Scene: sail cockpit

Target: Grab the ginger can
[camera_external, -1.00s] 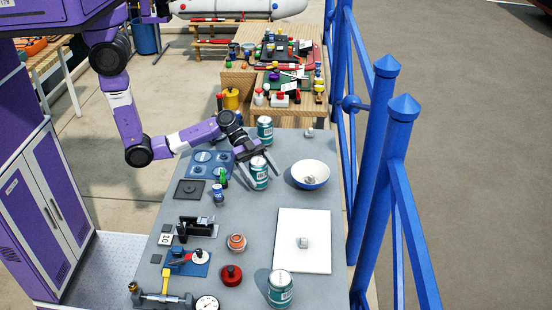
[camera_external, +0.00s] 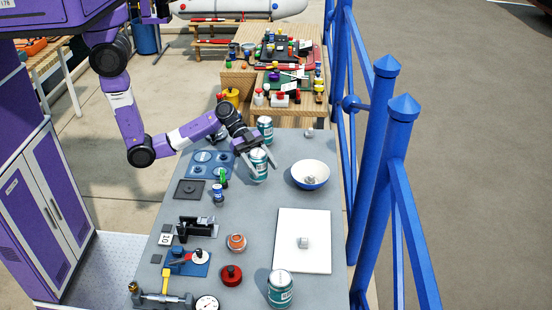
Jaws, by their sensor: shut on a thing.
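Three similar teal-and-white cans show; their labels are too small to read, so I cannot tell by name which is the ginger can. My gripper (camera_external: 263,160) reaches in from the left and is shut on the middle can (camera_external: 258,167), with a finger on either side. That can is upright; it looks slightly above the grey table, though I cannot be sure of the gap. A second can (camera_external: 265,127) stands just behind, near the table's far edge. A third can (camera_external: 280,288) stands at the front right.
A white bowl with a blue outside (camera_external: 310,175) stands right of the held can. A white board (camera_external: 303,240) lies in front of it. A blue burner plate (camera_external: 208,164) and small bottles are on the left. Blue railings (camera_external: 383,170) run along the right side.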

